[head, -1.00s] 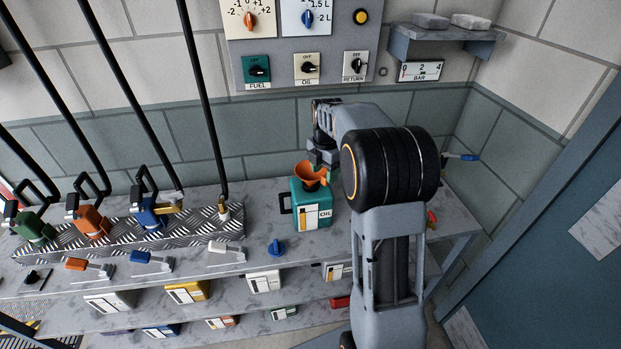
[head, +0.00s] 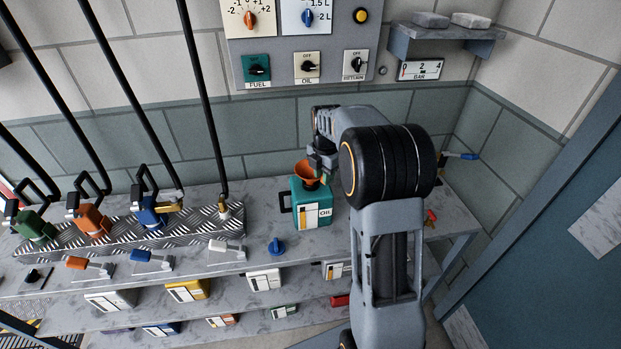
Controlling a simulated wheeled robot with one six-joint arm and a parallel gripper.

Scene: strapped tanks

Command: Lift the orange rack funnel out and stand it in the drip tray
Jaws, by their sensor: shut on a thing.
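The orange funnel (head: 306,171) stands at the mouth of the teal can (head: 312,205) labelled OIL, with its wide rim facing up. Its spout end is low over the can's top; I cannot tell how far it reaches inside. My gripper (head: 322,164) is shut on the funnel at the right side of its rim. My arm comes in from the right and hides part of the bench behind it. I cannot make out a drip tray for certain.
A blue valve knob (head: 276,247) stands on the bench front, left of the can. A ridged metal plate (head: 120,228) holds several coloured nozzles at left. Black hoses hang above it. A control panel (head: 305,60) is on the wall behind. Bare bench lies between plate and can.

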